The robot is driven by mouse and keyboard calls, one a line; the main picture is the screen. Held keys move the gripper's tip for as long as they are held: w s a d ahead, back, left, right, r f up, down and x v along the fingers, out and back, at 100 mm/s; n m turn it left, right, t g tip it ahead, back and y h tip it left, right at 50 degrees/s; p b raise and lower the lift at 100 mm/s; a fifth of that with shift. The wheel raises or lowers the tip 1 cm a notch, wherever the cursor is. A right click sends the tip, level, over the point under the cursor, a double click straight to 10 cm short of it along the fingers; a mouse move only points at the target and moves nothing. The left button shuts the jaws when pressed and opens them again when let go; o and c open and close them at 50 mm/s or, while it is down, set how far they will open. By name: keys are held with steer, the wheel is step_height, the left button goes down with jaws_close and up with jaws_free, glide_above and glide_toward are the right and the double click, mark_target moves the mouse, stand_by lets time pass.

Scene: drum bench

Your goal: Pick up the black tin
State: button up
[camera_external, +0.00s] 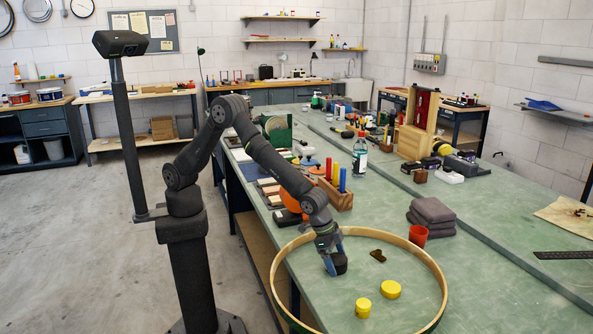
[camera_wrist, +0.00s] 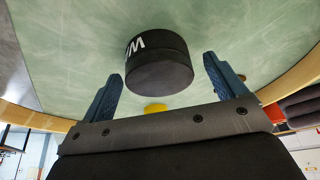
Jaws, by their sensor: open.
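The black tin (camera_wrist: 160,62) is a short round tin with white lettering on its side. In the wrist view it stands on the green bench top between and just beyond my two blue fingers, with a gap on each side. In the external view the black tin (camera_external: 340,263) is partly hidden behind my fingers, inside the wooden hoop. My gripper (camera_external: 332,265) is open and low over the bench, beside the tin. My gripper also shows in the wrist view (camera_wrist: 162,85), empty between its fingertips.
A large wooden hoop (camera_external: 441,276) lies around the tin. Inside it are two yellow tins (camera_external: 390,290) and a small brown piece (camera_external: 378,255). A block with coloured cylinders (camera_external: 338,197) is near my forearm.

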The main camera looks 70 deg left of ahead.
steer(key=shift+w+d+f, duration=0.1)
steer(key=shift+f, duration=0.25)
steer(key=c, duration=1.1)
steer(key=shift+c, duration=0.2)
steer(key=shift+r, duration=0.15)
